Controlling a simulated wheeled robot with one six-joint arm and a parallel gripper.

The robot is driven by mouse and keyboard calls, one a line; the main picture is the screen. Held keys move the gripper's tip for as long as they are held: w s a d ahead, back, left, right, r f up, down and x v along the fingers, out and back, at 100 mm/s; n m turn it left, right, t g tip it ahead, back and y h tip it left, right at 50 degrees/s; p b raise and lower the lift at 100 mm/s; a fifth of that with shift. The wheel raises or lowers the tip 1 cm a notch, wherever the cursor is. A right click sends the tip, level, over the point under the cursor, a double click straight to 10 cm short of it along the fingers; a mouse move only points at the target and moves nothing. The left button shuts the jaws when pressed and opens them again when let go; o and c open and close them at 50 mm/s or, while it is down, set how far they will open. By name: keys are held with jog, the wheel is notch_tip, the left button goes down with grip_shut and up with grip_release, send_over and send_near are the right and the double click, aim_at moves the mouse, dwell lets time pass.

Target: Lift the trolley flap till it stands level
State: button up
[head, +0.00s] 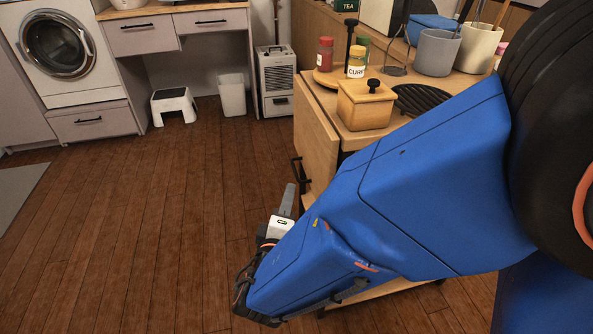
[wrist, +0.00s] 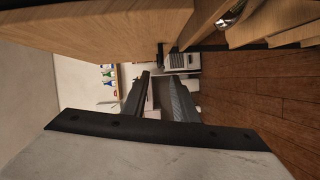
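The trolley (head: 396,134) stands at the right in the head view, partly hidden by my arm. Its wooden flap (head: 313,130) hangs down at the left end, below the top's level. A dark handle or bracket (head: 297,171) shows near the flap's lower part. My gripper (head: 287,196) is low beside the flap's lower part, pointing away from me; I cannot tell if it touches. In the wrist view, my gripper's fingers (wrist: 160,82) are apart with nothing held between them. A wooden panel (wrist: 90,25), perhaps the flap, fills the top of that view.
On the trolley stand a wooden box (head: 365,106), a yellow-capped spice jar (head: 356,62), a red jar (head: 325,54) and utensil pots (head: 437,52). A heater (head: 276,80), bin (head: 232,95) and step stool (head: 174,105) stand behind. The floor at left is clear.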

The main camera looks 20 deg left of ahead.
aim_at(295, 170)
jog(key=w, duration=0.4)
jog(key=w+a, duration=0.1)
jog(key=w, duration=0.2)
jog(key=w+a+f, duration=0.1)
jog(key=w, duration=0.3)
jog(key=shift+w, duration=0.3)
grip_shut()
dwell(1.0)
